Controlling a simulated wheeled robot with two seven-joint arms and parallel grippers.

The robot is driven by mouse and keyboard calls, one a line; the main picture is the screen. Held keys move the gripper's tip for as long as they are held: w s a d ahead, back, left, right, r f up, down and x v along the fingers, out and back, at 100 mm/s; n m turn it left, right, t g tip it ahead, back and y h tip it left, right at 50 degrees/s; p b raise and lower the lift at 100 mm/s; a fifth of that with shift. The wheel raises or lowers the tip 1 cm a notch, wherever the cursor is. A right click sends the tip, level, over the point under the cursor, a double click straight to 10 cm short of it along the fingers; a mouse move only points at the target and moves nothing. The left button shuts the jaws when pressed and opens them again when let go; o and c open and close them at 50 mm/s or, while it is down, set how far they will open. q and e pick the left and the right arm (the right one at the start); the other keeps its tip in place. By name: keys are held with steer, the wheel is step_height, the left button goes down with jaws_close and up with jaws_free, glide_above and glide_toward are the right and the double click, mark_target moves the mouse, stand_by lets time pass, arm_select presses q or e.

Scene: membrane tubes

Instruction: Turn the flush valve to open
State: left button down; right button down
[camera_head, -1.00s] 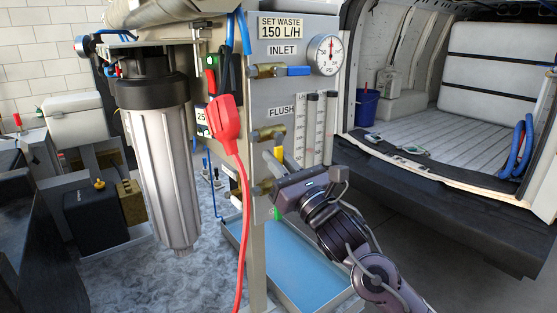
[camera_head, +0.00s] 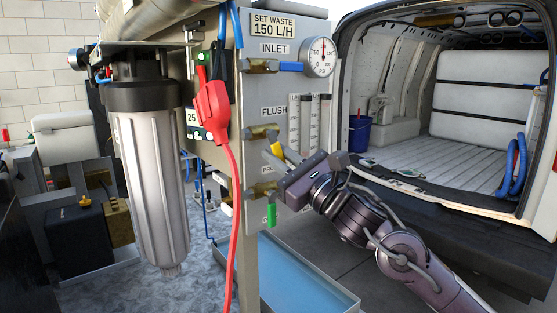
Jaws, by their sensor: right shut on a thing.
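The flush valve (camera_head: 262,133) is a brass valve on the grey panel beside the FLUSH label. Its yellow handle (camera_head: 278,150) slants down to the right from the valve body and is partly hidden by my gripper. My right gripper (camera_head: 277,163) comes in from the lower right and is shut on the yellow handle. My left gripper is not in view.
Above is the inlet valve with a blue handle (camera_head: 291,67), beside a round gauge (camera_head: 319,57). Below hangs a green valve handle (camera_head: 271,214). Flow tubes (camera_head: 308,125) stand close right of the gripper. A red plug (camera_head: 213,108) hangs left of the panel.

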steer(key=c, duration=1.4)
jaws_free()
steer(key=shift+o, duration=0.2)
steer(key=shift+s+d+f, duration=0.1)
steer(key=shift+d+f, duration=0.05)
steer(key=b+v, duration=0.3)
steer(key=v, duration=0.4)
steer(key=shift+s+b, duration=0.2)
steer(key=shift+b, duration=0.2)
steer(key=shift+d, duration=0.15)
